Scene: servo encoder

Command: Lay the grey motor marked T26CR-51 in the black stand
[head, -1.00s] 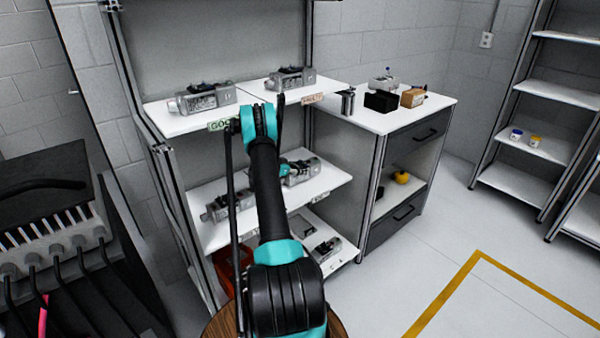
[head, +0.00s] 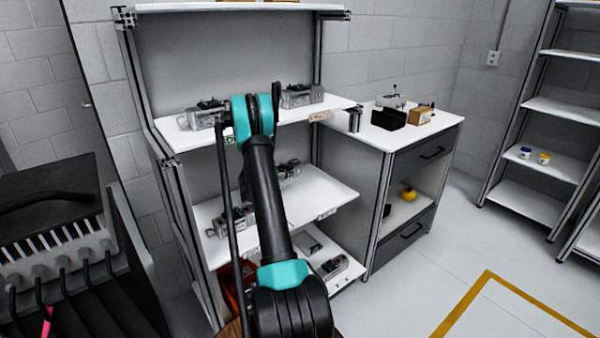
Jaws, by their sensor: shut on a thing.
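My arm (head: 270,200) reaches up from the bottom, in front of the shelf. My gripper is almost wholly hidden behind it. A grey motor (head: 290,171) shows beside the arm over the middle shelf, partly covered by it. It is shut in my gripper. Its marking cannot be read. Other grey motors lie on the top shelf at left (head: 203,117) and right (head: 303,95), and on the middle shelf at left (head: 229,222). A black block-like thing (head: 388,119), which looks like the black stand, sits on the grey cabinet right of the shelf.
The cabinet top (head: 378,136) also bears a brown box (head: 420,116), a pale device (head: 391,101) and a small dark metal part (head: 354,118). Another grey part (head: 334,266) lies on the lowest shelf. Shelf posts stand near the arm. The floor at right is open, with a yellow line (head: 463,302).

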